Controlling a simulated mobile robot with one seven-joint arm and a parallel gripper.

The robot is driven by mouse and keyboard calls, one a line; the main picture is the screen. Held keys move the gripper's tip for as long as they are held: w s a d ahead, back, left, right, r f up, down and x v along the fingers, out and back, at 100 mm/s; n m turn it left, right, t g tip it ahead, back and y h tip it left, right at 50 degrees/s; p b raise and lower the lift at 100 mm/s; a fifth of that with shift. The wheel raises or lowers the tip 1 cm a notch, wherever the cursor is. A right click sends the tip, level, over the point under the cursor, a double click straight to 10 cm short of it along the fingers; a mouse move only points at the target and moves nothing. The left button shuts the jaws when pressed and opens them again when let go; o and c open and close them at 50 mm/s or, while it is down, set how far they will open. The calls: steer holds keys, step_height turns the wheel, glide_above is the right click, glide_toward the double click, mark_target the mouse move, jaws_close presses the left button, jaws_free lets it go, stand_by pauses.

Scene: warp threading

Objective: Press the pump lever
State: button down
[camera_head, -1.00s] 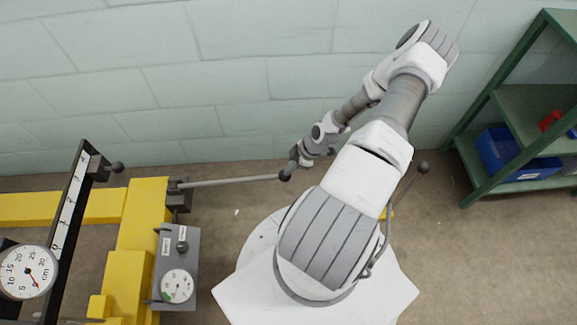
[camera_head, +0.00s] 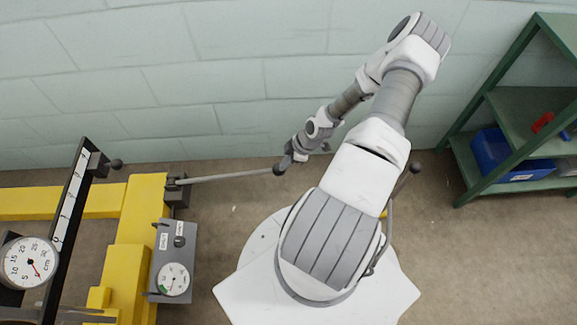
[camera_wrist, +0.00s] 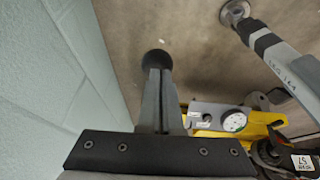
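The pump lever (camera_head: 230,177) is a grey rod running right from the yellow machine to a dark ball knob. My gripper (camera_head: 284,163) is at this knob end in the head view, at the left end of my arm. In the wrist view the two grey fingers (camera_wrist: 157,78) lie close together, with only a thin line between them. The dark ball knob (camera_wrist: 157,60) shows right at their tips. The fingers hide the rod there, and whether they touch the knob is hard to tell.
The yellow machine (camera_head: 140,215) stands at left with a grey gauge box (camera_head: 173,255), a round cm dial (camera_head: 28,262) and a black scale post. A pale block wall runs behind. A green shelf (camera_head: 525,120) with a blue bin (camera_head: 500,155) stands at right.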

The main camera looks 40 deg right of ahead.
steer(key=s+d+p+v, duration=0.1)
steer(key=p+v, duration=0.2)
steer(key=v, duration=0.7)
steer(key=shift+d+p, duration=0.25)
steer(key=shift+p, duration=0.15)
